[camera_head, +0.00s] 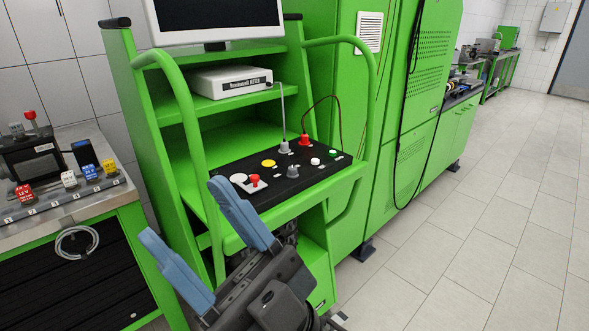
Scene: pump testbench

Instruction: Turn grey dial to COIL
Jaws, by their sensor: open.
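A grey dial (293,171) sits on the black control panel (268,193) of the green test bench. Its markings, including any COIL label, are too small to read. My gripper (181,210) is in the lower middle of the view, with two blue fingers spread wide and nothing between them. It appears in front of the bench, to the left of and apart from the dial. A second grey piece (284,148) with a cable rising from it stands at the panel's back edge.
The panel also bears a red switch (254,181), a yellow button (268,163) and a red plug (304,140) with a cable. Green tubular rails (190,130) flank the bench. A workbench (62,213) with coloured blocks stands left. Tiled floor (480,200) is clear right.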

